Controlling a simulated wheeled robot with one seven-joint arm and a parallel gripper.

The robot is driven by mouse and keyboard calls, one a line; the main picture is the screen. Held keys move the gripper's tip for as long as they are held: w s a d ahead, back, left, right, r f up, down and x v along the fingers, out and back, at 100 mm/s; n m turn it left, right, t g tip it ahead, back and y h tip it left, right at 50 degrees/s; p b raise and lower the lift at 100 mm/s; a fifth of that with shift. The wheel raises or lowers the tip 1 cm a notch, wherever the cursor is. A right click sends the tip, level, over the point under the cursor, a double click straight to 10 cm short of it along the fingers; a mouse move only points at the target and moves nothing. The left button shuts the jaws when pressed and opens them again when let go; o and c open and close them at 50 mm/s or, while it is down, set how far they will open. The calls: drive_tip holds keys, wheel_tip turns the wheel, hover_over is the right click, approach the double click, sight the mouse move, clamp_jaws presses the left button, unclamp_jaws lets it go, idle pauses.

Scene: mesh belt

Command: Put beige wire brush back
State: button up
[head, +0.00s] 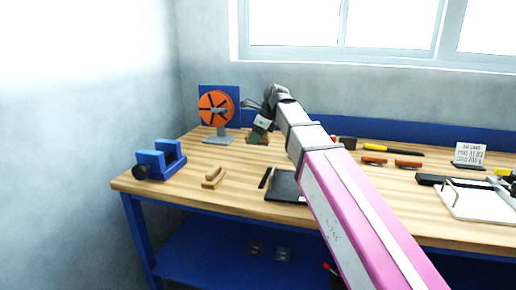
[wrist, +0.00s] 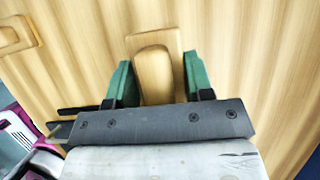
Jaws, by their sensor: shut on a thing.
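My gripper (wrist: 159,82) has green finger pads and is shut on a beige, rounded wooden piece (wrist: 153,77), which I take to be the beige wire brush. No bristles are visible. In the head view my gripper (head: 257,133) is low over the far left part of the bench, right of the orange disc, and hides most of what it holds. Another tan wooden piece (head: 213,178) lies on the bench nearer the front; a similar one shows in the wrist view (wrist: 14,36).
The wooden bench (head: 225,205) has a blue vise-like block (head: 159,160) at its left and an orange disc on a stand (head: 216,108) behind. A dark plate (head: 286,186) lies near the front edge. Red-handled tools (head: 407,164) and a clipboard (head: 480,204) are at the right.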

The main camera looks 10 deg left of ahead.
sight(258, 155)
drive_tip(key=shift+w+d+f, duration=0.3)
drive_tip(key=shift+w+f, duration=0.05)
drive_tip(key=shift+f, duration=1.95)
drive_tip(key=shift+f, duration=0.15)
drive_tip(key=o, duration=0.9)
drive_tip(key=v, duration=1.2)
drive_tip(key=shift+r, duration=0.2)
